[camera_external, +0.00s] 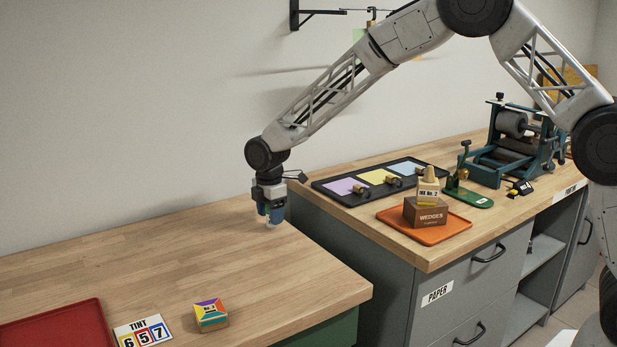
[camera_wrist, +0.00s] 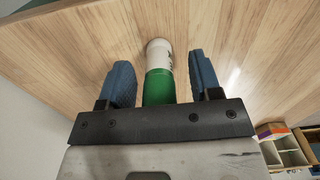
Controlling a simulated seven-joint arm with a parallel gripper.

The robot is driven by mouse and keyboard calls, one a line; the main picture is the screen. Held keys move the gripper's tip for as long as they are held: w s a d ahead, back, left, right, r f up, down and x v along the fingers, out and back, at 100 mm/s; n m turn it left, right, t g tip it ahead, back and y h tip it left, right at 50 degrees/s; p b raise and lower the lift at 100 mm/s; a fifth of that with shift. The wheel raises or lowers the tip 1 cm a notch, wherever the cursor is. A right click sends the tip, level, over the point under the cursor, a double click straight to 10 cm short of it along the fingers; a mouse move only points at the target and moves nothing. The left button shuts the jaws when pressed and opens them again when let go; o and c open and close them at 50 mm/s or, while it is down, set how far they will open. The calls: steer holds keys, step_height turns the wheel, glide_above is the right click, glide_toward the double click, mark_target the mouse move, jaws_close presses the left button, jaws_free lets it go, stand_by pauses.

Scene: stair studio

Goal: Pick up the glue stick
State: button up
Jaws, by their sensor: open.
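The glue stick (camera_wrist: 158,88) is a cylinder with a green part nearer my palm and a white part farther out. In the wrist view it lies between the two blue fingers of my gripper (camera_wrist: 163,78), with a visible gap on each side. In the external view my gripper (camera_external: 270,212) points down over the back right of the near wooden table. A small white bit of the glue stick (camera_external: 272,225) shows below the fingertips, at the tabletop; the rest is hidden by the fingers. It appears to stand upright, in line with the fingers.
The near table (camera_external: 160,260) is clear around my gripper. A red tray (camera_external: 60,325), a tint card (camera_external: 143,332) and a colored block (camera_external: 211,314) are at its front. Right, a second counter holds a black tray (camera_external: 322,187), an orange tray (camera_external: 455,232) and a press (camera_external: 512,150).

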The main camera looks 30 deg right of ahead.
stand_by(0.5)
steer(key=c, duration=1)
steer(key=shift+r, duration=0.15)
steer(key=shift+r, duration=1.5)
steer(key=shift+s+d+r, duration=0.15)
steer(key=shift+s, duration=0.2)
steer(key=s+d, duration=0.3)
steer(key=s, duration=0.4)
steer(key=s+d+r, duration=0.1)
steer(key=s+d, duration=0.2)
steer(key=s, duration=0.4)
steer(key=shift+r, duration=0.2)
